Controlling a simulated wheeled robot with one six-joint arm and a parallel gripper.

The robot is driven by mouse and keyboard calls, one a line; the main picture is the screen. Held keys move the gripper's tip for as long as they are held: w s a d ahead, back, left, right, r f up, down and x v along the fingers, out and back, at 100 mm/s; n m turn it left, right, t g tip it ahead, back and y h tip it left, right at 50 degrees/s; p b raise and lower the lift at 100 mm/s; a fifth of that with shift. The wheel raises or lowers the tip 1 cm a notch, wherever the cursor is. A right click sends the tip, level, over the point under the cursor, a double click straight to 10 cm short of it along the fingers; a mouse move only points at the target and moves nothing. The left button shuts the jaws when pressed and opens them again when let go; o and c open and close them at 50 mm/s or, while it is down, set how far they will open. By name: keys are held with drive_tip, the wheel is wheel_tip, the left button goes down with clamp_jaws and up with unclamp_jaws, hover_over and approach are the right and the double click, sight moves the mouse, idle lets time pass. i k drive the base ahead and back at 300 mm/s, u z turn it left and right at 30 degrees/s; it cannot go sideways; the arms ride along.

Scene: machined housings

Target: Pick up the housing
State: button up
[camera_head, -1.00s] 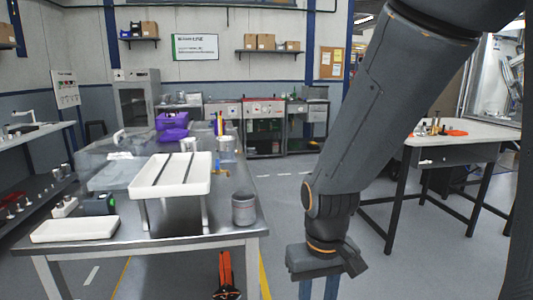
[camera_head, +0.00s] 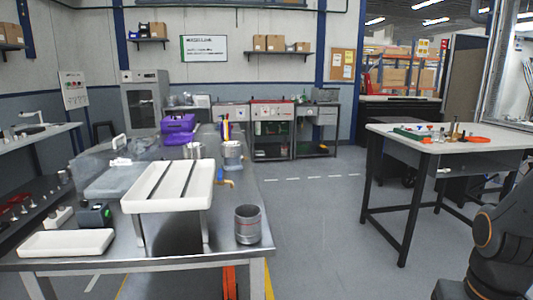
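A grey metal cylindrical housing (camera_head: 248,224) with an open top stands upright at the front right corner of the steel table (camera_head: 225,238). A thin reddish band runs around its lower part. My arm shows at the lower right edge, well to the right of the table and apart from the front housing. The fingers of my gripper are cut off below the picture.
A white raised tray (camera_head: 170,205) with dark slots stands left of the housing. A shallow white tray (camera_head: 66,243) lies at the front left. A second table (camera_head: 440,148) with small parts stands at the right. The floor between the tables is clear.

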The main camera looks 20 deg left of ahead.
sight(232, 151)
drive_tip(key=z, duration=0.3)
drive_tip(key=i, duration=1.55)
drive_tip(key=u, duration=0.6)
drive_tip(key=i, duration=1.1)
drive_tip(key=u, duration=0.9)
